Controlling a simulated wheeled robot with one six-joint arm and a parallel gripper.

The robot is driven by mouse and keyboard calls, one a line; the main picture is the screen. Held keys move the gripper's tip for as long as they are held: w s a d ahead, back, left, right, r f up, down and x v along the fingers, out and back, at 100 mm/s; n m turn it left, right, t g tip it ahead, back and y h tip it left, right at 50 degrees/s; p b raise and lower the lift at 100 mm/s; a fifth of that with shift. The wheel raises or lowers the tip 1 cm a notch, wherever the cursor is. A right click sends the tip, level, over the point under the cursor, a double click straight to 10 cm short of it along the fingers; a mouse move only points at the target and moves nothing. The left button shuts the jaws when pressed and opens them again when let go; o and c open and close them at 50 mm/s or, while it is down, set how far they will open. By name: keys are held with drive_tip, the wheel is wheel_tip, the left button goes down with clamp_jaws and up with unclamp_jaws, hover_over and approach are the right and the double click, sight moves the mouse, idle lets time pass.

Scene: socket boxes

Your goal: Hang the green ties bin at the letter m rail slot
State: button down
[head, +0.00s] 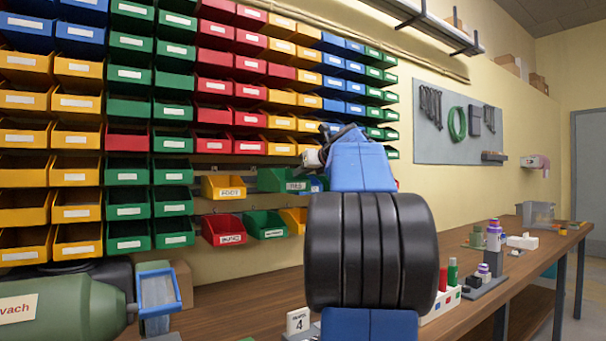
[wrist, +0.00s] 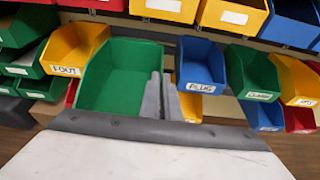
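The green bin (head: 283,181) shows in the head view with a small white label, which seems to read TIES. In the wrist view the green bin (wrist: 112,75) is large and close, tilted, with its empty inside showing. My gripper (wrist: 163,98) has its two grey fingers close together at the bin's right wall, one inside and one outside, pinching it. The bin looks nearer than the neighbouring bins, between the yellow FOOT bin (wrist: 75,50) and the blue PLUG bin (wrist: 201,66). Whether it touches the rail is hidden. I cannot read a letter m.
In the head view a red bin (head: 223,230) and a green bin (head: 266,224) hang on a lower row. Stacked coloured bins (head: 130,80) fill the wall at left. The wooden bench (head: 250,305) below holds a green canister (head: 65,305) and several small items.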

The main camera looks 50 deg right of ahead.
drive_tip(key=shift+w+d, duration=0.55)
drive_tip(key=shift+w, duration=1.85)
drive_tip(key=shift+w+d, duration=0.55)
drive_tip(key=shift+w, duration=1.8)
drive_tip(key=shift+w+d, duration=0.55)
drive_tip(key=shift+w, duration=1.85)
drive_tip(key=shift+r+g, duration=0.3)
drive_tip(key=shift+r, duration=0.1)
drive_tip(key=shift+f, duration=0.2)
drive_tip(key=shift+f, duration=0.35)
drive_tip(key=shift+f, duration=0.4)
drive_tip(key=shift+s+f, duration=0.1)
drive_tip(key=shift+f, duration=0.4)
drive_tip(key=c, duration=1.9)
unclamp_jaws()
